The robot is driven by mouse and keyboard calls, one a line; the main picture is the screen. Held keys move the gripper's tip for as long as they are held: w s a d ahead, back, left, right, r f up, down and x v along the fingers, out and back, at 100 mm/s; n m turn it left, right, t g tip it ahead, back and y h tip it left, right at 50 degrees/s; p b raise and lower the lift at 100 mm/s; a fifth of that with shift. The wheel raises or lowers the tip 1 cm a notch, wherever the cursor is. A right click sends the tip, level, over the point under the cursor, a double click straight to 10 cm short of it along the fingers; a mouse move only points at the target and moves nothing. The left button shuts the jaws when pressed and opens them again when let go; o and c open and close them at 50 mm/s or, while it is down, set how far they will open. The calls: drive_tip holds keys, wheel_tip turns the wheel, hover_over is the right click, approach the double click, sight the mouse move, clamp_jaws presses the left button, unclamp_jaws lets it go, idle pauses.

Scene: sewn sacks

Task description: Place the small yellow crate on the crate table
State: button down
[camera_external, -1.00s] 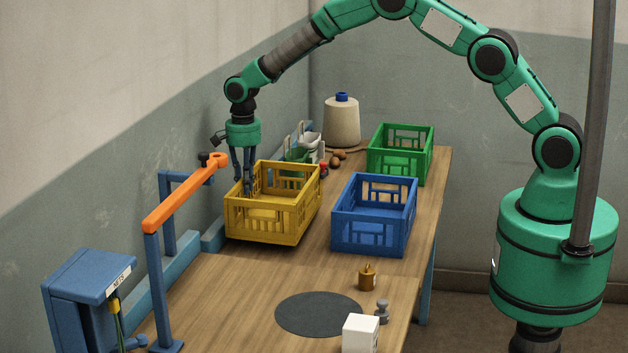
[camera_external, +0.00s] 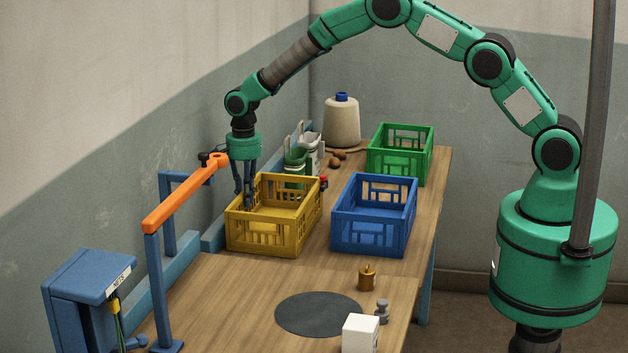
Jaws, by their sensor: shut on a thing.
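The small yellow crate (camera_external: 272,236) is at the left of the wooden crate table (camera_external: 225,290), upright and level. It seems to rest on the table top, though I cannot see a gap or contact under it clearly. My gripper (camera_external: 246,198) points down at the crate's left wall and is shut on its rim. The fingertips are partly hidden by the crate.
A blue crate (camera_external: 370,235) stands close to the right, and a green crate (camera_external: 410,155) behind it. A thread cone (camera_external: 342,122) stands at the back. An orange bar (camera_external: 185,193) is at the left. A dark round mat (camera_external: 318,313) lies in front.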

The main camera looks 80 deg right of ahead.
drive_tip(key=c, duration=1.7)
unclamp_jaws()
drive_tip(key=shift+r, duration=0.1)
wheel_tip(320, 180, up, 12)
drive_tip(key=shift+r+p, duration=0.1)
drive_tip(key=shift+p, duration=0.65)
